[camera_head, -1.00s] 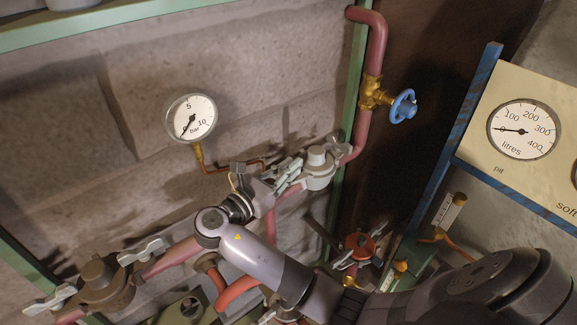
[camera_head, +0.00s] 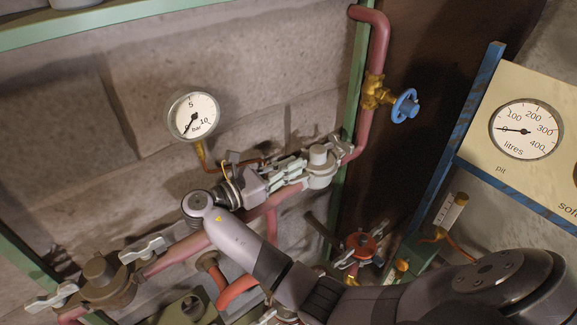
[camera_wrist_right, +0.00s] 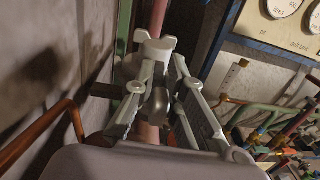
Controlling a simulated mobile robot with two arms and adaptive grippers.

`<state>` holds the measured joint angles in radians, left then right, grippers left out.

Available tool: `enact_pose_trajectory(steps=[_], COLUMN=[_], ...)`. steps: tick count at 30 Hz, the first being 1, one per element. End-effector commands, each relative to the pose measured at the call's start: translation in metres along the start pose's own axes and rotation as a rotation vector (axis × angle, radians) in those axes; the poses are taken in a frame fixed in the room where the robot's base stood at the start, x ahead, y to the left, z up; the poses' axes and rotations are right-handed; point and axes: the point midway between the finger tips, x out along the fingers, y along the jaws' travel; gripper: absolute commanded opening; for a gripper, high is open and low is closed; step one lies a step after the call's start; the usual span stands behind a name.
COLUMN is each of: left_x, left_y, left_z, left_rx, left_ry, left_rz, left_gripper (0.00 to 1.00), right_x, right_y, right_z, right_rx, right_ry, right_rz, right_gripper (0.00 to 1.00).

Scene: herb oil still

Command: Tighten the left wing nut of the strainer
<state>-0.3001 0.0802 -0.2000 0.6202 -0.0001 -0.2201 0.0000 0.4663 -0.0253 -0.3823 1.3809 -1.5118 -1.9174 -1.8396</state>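The strainer seems to be the grey fitting (camera_head: 318,168) with a round cap on the red pipe, right of the small pressure gauge. My right gripper (camera_head: 288,170) reaches it from the left, with its fingers at the fitting's left side, where the left wing nut would be. That nut is not clearly distinguishable from the fingers. In the right wrist view, the two fingers (camera_wrist_right: 160,112) stand apart on either side of a grey metal part (camera_wrist_right: 156,103). A pale winged piece (camera_wrist_right: 155,46) shows beyond them. Contact cannot be told. My left gripper is out of view.
A similar fitting (camera_head: 98,280) with pale wing nuts is at lower left. The pressure gauge (camera_head: 193,116) and its thin copper tube are just above my gripper. A blue handwheel valve (camera_head: 404,106) is at upper right. A red-orange handwheel (camera_head: 361,246) sits below.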

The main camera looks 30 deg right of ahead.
Motion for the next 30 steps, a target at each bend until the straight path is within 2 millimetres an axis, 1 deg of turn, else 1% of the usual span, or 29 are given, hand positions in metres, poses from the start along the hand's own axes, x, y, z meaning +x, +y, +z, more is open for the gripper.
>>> enact_pose_trajectory(steps=[1, 9, 16, 19, 23, 30], left_x=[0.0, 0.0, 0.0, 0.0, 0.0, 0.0], left_y=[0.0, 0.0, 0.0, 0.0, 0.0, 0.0], left_z=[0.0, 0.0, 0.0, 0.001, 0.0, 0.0], left_rx=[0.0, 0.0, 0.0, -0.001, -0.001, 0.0], left_ry=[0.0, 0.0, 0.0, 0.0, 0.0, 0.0], left_rz=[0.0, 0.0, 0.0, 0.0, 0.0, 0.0], left_gripper=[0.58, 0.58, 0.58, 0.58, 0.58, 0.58], right_x=[0.001, 0.001, 0.0, 0.0, 0.0, 0.0], right_y=[-0.001, 0.0, 0.0, 0.0, 0.0, 0.0], right_z=[0.001, 0.0, 0.0, 0.003, 0.019, 0.067], right_rx=[0.002, 0.001, 0.001, 0.002, 0.006, 0.006], right_ry=[0.0, 0.0, 0.0, 0.0, 0.001, 0.001], right_rz=[-0.003, -0.001, 0.0, 0.0, 0.0, 0.001], right_gripper=[0.14, 0.31, 0.31, 0.31, 0.31, 0.31])
